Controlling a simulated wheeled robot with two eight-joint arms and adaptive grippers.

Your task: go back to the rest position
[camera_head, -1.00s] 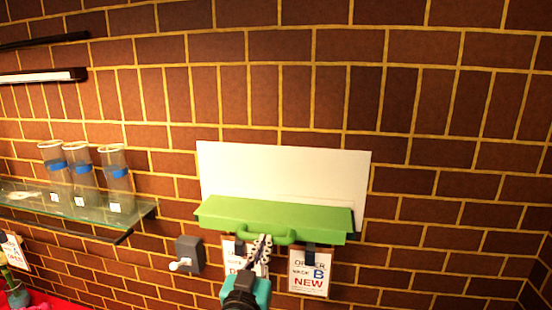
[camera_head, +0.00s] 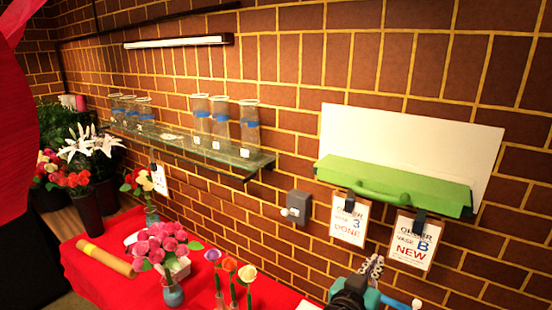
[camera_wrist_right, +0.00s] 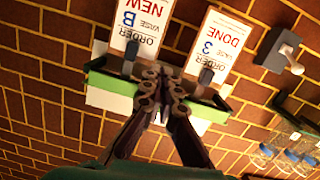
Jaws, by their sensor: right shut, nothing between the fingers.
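My right gripper (camera_head: 372,266) is at the lower right of the head view, shut and empty. It is below the green box-like holder (camera_head: 440,190) and its handle (camera_head: 380,197), apart from the handle in the picture. In the right wrist view my gripper's dark fingers (camera_wrist_right: 164,86) are closed together, in front of the green holder (camera_wrist_right: 108,84). My left gripper is in neither view.
Order cards reading DONE (camera_head: 350,218) and NEW (camera_head: 414,240) hang under the holder. A grey switch (camera_head: 298,207) is on the brick wall. A glass shelf (camera_head: 205,155) bears several vases. Flowers stand on the red table (camera_head: 95,262). A large red shape (camera_head: 15,120) blocks the left edge.

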